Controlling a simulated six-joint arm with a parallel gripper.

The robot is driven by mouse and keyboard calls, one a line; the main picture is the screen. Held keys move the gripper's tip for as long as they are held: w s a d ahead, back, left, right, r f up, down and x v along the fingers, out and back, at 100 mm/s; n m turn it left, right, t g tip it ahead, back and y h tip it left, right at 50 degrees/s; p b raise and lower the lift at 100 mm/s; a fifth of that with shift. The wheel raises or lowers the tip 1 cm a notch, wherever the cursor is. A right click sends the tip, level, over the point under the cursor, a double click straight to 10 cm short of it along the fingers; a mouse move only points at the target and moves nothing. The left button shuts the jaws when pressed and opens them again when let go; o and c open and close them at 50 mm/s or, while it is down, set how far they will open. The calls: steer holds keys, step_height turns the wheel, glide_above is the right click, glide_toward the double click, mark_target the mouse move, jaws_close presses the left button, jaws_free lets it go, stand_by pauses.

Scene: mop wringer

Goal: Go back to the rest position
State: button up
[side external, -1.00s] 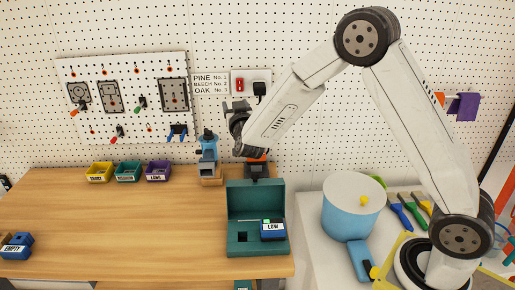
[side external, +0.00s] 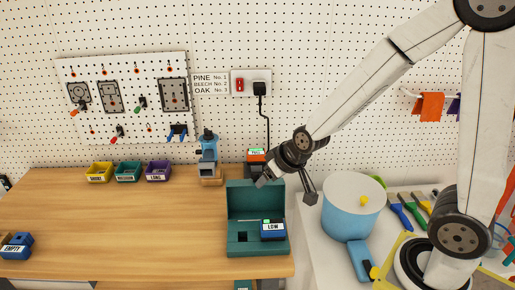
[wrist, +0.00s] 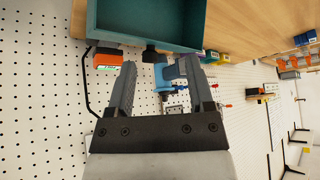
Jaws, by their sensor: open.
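My gripper (side external: 286,190) is open with nothing between its fingers. It hangs above the right rear corner of the open green case (side external: 243,244), near the right end of the wooden bench. It also shows open in the wrist view (wrist: 158,68). A block marked LOW (side external: 273,230) sits in the right part of the case. An orange block with a green label (side external: 257,154) sits on a dark base just behind my gripper, apart from it. The orange block also shows in the wrist view (wrist: 106,62). My gripper partly hides the dark base.
A blue tool (side external: 208,151) stands on a wooden base left of my gripper. A blue bucket (side external: 349,219) stands to the right. A black cord runs from the wall socket (side external: 250,85) down behind the bench. Bins (side external: 128,173) line the rear left; mid-bench is clear.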

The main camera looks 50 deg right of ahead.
steer(key=s+f+g, duration=0.2)
steer(key=s+g, duration=0.2)
steer(key=s, duration=0.6)
steer(key=shift+d+n, duration=0.3)
steer(key=shift+d, duration=0.05)
